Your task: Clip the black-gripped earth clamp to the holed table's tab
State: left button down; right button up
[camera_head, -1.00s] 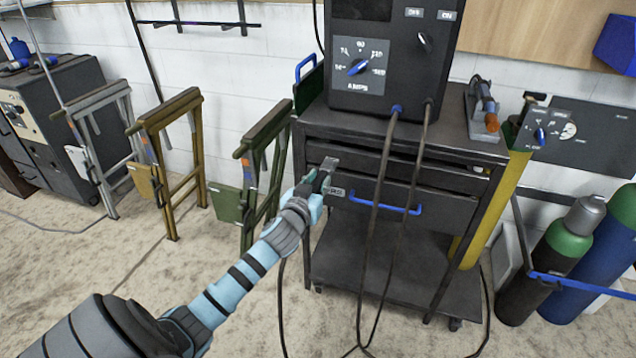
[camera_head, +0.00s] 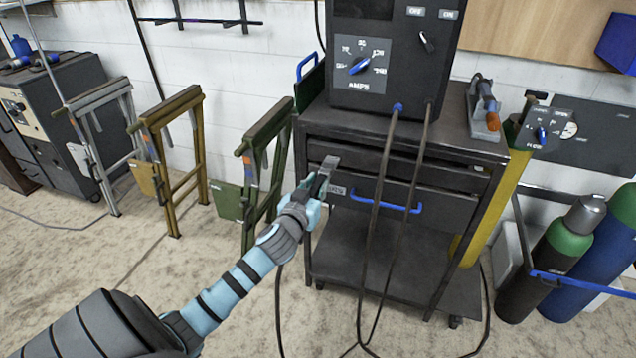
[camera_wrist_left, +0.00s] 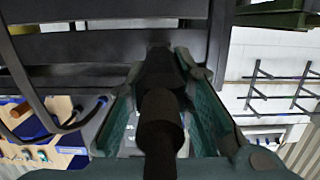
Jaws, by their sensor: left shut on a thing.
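My left gripper (camera_head: 311,188) is in front of the dark welding cart's drawers, shut on the black-gripped clamp (camera_head: 328,167), whose greyish end points up and away. In the left wrist view my green-lined fingers (camera_wrist_left: 166,75) stand on both sides of the clamp's black grip (camera_wrist_left: 160,118). The clamp's jaws are mostly hidden there. Green (camera_head: 262,150), yellow (camera_head: 165,130) and grey (camera_head: 98,120) stands with small side plates stand to the left. I cannot tell which is the holed table, or see holes. My right gripper is not in view.
The welding cart (camera_head: 465,140) carries a welding machine (camera_head: 385,80) with two hanging cables (camera_head: 374,230). Gas cylinders (camera_head: 560,260) stand at the right. Open floor (camera_head: 200,270) lies in front of the stands.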

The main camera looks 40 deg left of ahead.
pick_arm(q)
jog(key=shift+f+p+v, duration=0.15)
jog(key=shift+p+v, duration=0.05)
jog(key=shift+v, duration=0.85)
jog(key=shift+f+p+v, duration=0.15)
jog(key=shift+p+v, duration=0.05)
jog(key=shift+v, duration=0.85)
jog(key=shift+f+p+v, duration=0.2)
jog(key=shift+v, duration=0.85)
